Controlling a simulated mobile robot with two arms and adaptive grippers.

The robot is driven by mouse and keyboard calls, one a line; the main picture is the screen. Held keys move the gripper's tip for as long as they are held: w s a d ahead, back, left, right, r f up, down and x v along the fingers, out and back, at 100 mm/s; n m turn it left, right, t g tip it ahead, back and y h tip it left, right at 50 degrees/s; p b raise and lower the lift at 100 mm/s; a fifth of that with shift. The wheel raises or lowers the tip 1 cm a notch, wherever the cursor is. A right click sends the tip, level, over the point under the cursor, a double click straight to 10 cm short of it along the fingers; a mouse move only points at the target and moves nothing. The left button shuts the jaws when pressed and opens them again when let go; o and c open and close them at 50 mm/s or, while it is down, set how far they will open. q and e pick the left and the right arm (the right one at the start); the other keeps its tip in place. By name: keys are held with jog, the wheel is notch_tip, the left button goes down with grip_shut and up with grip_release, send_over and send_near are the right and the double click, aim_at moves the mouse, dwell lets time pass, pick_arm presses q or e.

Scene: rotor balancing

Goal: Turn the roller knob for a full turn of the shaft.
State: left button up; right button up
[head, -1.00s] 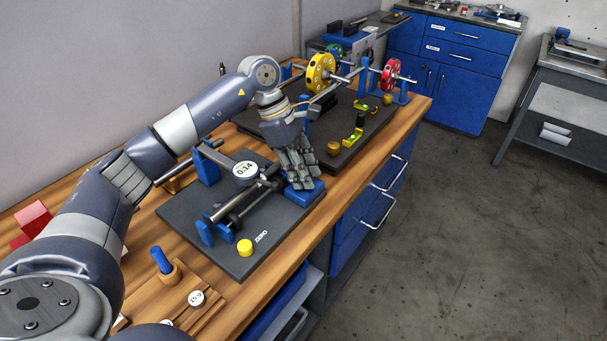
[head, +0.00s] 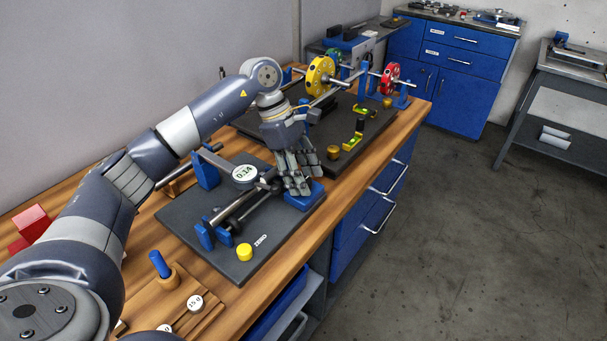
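A dark plate (head: 190,215) on the bench carries a roller fixture with blue brackets (head: 207,172), a steel shaft (head: 238,207) and a round white dial (head: 245,174) with a small number. My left gripper (head: 303,187) points down at the far right end of this fixture, over a blue bracket (head: 304,202). Its fingers cover that end of the shaft. The roller knob cannot be made out; it may be behind the fingers. Whether the fingers are closed on anything cannot be told. My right gripper is not in view.
A yellow button (head: 244,251) sits near the ZERO mark. A wooden holder (head: 165,279) with a blue peg stands in front. Behind my gripper, a second plate carries a rotor with a yellow disc (head: 320,76) and a red disc (head: 391,75). The floor on the right is clear.

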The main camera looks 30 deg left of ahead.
pick_arm(q)
jog(key=shift+r, duration=0.15)
jog(key=v, duration=1.1)
jog(key=shift+a+r, duration=0.15)
jog(key=shift+r, duration=0.15)
jog(key=shift+o, duration=0.2)
